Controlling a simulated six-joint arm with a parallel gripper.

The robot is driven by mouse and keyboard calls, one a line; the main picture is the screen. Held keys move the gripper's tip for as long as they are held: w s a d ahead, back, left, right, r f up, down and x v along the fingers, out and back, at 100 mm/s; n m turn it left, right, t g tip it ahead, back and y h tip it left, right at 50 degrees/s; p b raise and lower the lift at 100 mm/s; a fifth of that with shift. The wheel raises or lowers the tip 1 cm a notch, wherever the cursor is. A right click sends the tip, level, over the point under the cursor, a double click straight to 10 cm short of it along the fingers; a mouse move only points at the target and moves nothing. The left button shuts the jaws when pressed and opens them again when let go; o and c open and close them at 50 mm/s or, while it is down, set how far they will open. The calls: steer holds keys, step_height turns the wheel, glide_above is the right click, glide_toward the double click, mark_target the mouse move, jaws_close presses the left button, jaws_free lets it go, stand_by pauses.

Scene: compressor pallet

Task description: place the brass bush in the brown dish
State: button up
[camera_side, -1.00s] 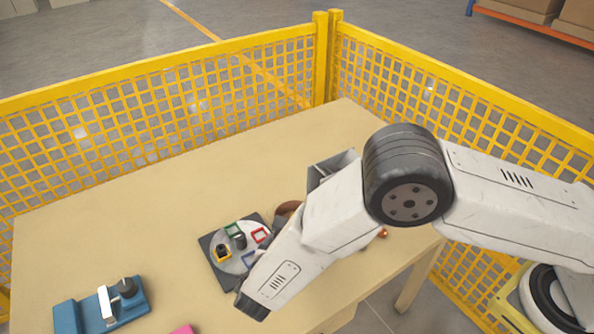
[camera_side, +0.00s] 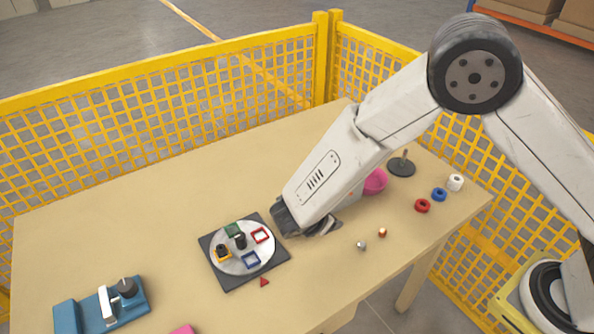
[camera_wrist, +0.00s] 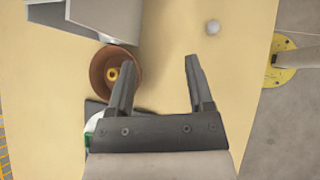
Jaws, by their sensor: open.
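The brown dish (camera_wrist: 136,71) is in the wrist view, left of centre. A gold-coloured ring, the brass bush (camera_wrist: 113,74), lies inside it on the bottom. My gripper (camera_wrist: 158,62) is open, with nothing between its fingers. Its left finger overlaps the dish's right side in the picture; I cannot tell whether they touch. In the side view my gripper (camera_side: 308,224) is low over the table, right of the dark square plate, and my arm hides the dish and the bush.
The dark plate with a round disc (camera_side: 238,250) bears coloured frames. A grey bin (camera_wrist: 105,15) adjoins the dish's far side. A silver ball (camera_side: 362,244), copper ball (camera_side: 382,232), pink bowl (camera_side: 376,181), dark peg stand (camera_side: 401,167) and coloured rings stand right.

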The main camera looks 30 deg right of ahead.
steer(key=s+d+r+m+y, duration=0.8)
steer(key=s+d+r+m, duration=0.2)
steer(key=m, duration=0.9)
steer(key=s+d, duration=0.2)
steer(key=d, duration=0.2)
steer(key=shift+r+m+g+y, duration=0.15)
steer(key=shift+m+g+y, duration=0.15)
steer(key=shift+m, duration=0.1)
